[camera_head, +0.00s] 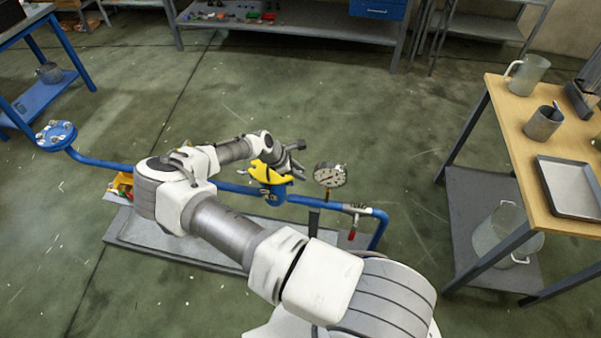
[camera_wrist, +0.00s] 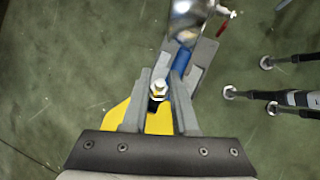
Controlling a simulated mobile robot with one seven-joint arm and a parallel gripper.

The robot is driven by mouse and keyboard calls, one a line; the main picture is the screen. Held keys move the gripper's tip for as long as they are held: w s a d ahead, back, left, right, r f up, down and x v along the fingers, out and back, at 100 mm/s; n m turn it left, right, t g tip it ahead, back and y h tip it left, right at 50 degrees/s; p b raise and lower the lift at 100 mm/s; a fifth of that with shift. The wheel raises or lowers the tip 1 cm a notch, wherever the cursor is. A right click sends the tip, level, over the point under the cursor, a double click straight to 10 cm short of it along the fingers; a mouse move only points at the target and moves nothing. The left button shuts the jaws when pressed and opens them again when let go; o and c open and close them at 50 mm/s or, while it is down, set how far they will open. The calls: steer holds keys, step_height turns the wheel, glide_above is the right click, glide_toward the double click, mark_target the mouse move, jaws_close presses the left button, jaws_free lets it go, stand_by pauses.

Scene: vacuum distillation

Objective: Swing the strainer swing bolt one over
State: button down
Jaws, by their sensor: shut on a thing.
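The strainer (camera_head: 270,192) is a blue body with a yellow cover (camera_head: 264,171) on the blue pipe, partly hidden by my arm in the head view. The yellow cover also shows below the fingers in the wrist view (camera_wrist: 160,122). A swing bolt (camera_wrist: 159,89) with a bright metal nut stands between the finger pads. My gripper (camera_wrist: 159,92) is at the strainer and shut on this bolt. In the head view my gripper (camera_head: 291,160) is just above the yellow cover's right side. The bolt's lower part is hidden.
A pressure gauge (camera_head: 330,175) stands on the pipe just right of the strainer. Further right is a red-handled valve (camera_head: 353,225). A wooden-topped bench (camera_head: 520,110) with mugs and a tray (camera_head: 575,186) is at the right. The floor between is clear.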

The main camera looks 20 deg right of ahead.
steer(key=c, duration=0.9)
jaws_free()
steer(key=shift+c, duration=0.2)
steer(key=v, duration=1.7)
steer(key=shift+r, duration=0.2)
steer(key=shift+a, duration=0.1)
